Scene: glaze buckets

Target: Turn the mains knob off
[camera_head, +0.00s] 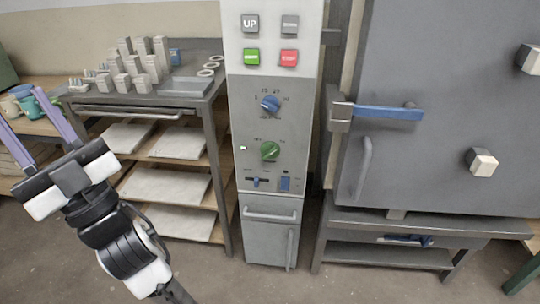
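A tall grey and white control cabinet (238,110) stands in the middle of the view. It carries a blue rotary knob (270,104) with a number scale and a green rotary knob (269,151) below it. Small marks surround the green knob; I cannot read them surely, nor tell for certain which knob is the mains. My gripper (20,104) is at the far left, well away from the cabinet. Its two purple fingers are spread apart with nothing held between them.
Push buttons (289,57) sit above the knobs, a blue slider (257,182) and blue switch (285,184) below. A shelf rack (219,150) with grey blocks stands left. A large grey door (455,90) with a blue handle (388,112) stands right. Floor in front is clear.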

